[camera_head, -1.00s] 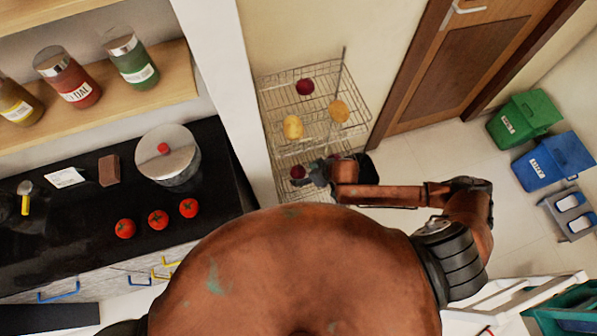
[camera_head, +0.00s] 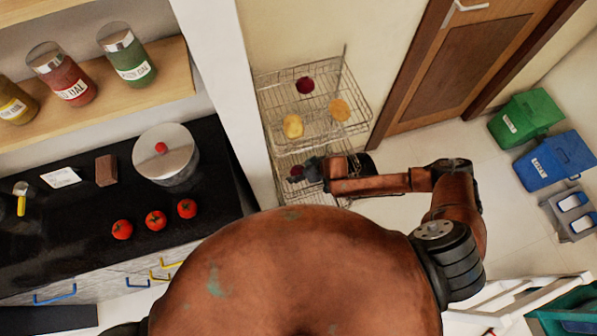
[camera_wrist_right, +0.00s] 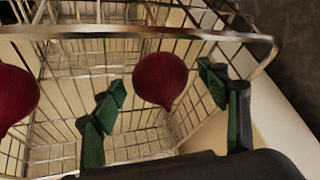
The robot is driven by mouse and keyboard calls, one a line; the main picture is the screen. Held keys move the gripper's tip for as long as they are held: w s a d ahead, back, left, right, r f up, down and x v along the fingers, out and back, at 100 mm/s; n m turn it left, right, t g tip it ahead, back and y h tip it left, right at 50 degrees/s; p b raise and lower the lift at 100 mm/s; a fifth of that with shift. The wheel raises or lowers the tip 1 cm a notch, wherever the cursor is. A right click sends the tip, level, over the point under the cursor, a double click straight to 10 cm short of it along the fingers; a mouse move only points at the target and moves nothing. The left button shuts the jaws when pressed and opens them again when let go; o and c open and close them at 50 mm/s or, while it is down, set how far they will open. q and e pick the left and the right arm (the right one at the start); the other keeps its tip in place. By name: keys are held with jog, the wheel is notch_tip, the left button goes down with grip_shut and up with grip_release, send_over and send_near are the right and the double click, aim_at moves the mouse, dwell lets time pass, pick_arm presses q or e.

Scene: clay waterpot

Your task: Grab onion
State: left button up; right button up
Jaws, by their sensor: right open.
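A dark red onion (camera_wrist_right: 160,80) hangs in view between the two green-padded fingers of my right gripper (camera_wrist_right: 163,95) in the right wrist view. The fingers are apart, with a gap on each side of the onion. A second dark red onion (camera_wrist_right: 14,95) is cut off at the left edge there. In the head view my right gripper (camera_head: 306,170) is at the lower level of the wire rack, beside a dark red onion (camera_head: 295,172). Another dark red round item (camera_head: 305,85) lies in the upper basket. My left gripper is not seen.
The wire rack (camera_head: 268,105) has a front rim that crosses the wrist view. Yellow-brown round items (camera_head: 293,126) lie in its upper basket. A white wall edge (camera_head: 222,90) stands left of the rack and a door (camera_head: 440,75) is to its right.

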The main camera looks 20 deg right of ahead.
jog(key=shift+c, duration=0.6)
jog(key=c, duration=1.2)
jog(key=shift+r, duration=0.15)
